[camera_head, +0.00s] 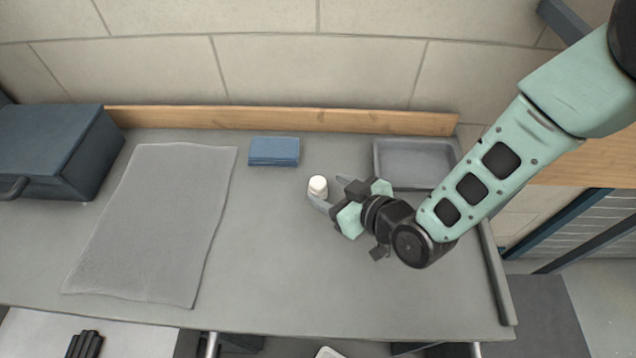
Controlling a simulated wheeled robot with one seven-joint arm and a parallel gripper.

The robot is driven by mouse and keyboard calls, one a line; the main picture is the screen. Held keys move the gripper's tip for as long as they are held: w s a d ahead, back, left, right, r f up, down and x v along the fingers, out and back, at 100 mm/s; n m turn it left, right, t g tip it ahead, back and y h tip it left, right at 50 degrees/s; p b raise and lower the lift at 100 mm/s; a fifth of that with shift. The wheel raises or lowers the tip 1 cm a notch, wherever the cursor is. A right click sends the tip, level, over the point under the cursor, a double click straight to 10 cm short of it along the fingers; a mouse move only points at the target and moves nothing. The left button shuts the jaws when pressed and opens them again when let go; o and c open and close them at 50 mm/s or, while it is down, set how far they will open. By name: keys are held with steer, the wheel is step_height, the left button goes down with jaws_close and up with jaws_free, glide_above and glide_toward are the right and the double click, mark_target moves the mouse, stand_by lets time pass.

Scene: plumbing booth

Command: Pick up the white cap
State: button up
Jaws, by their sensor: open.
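The white cap (318,185) is a small, pale, rounded piece on the grey worktop, right of the middle of the view. My gripper (327,192) reaches in from the right, low over the worktop, with its fingers open and pointing left toward the cap. One finger lies at the near side of the cap and partly overlaps its lower edge in the picture. The other finger is at the far right side of it. I cannot tell whether either finger touches the cap.
A folded blue cloth (274,152) lies behind the cap. A grey tray (414,180) stands behind my arm at the back right. A grey mat (152,225) and a dark toolbox (48,150) are on the left. A wooden strip (280,119) runs along the wall. The front worktop is clear.

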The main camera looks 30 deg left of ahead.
mark_target(321, 185)
steer(key=shift+w+a+f+p, duration=0.2)
steer(key=shift+a+p, duration=0.3)
steer(key=shift+a, duration=0.05)
steer(key=shift+p+x, duration=0.85)
steer(key=shift+x, duration=1.2)
steer(key=shift+w+d+f, duration=0.1)
steer(key=c, duration=1.1)
